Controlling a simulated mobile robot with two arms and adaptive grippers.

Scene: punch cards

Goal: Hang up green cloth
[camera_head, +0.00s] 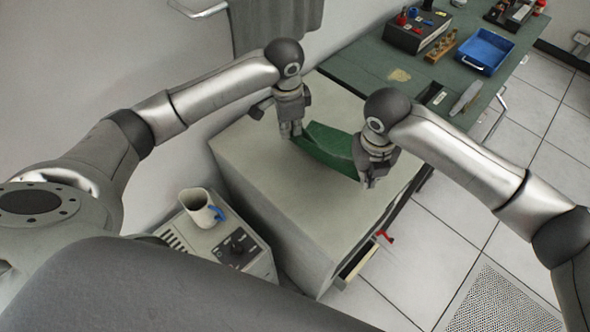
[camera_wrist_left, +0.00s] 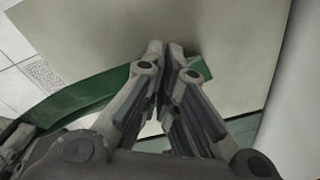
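The green cloth (camera_head: 328,147) is a narrow, slightly sagging strip between my two grippers, over the top of the grey cabinet (camera_head: 270,200). My left gripper (camera_head: 291,134) points down at its left end. In the left wrist view the fingers (camera_wrist_left: 164,50) are nearly together on the cloth (camera_wrist_left: 90,97), and a short corner sticks out past them. My right gripper (camera_head: 369,182) is at the cloth's other end with its fingers close together, apparently pinching it; the exact contact is hidden. A grey cloth (camera_head: 272,25) hangs at the wall beside a metal rail (camera_head: 205,11).
A green workbench (camera_head: 365,65) behind the cabinet holds a blue tray (camera_head: 487,50) and a dark box (camera_head: 415,32). A beige mug (camera_head: 197,208) stands on a low unit at the front left. The cabinet has an open drawer (camera_head: 356,264). Tiled floor is clear to the right.

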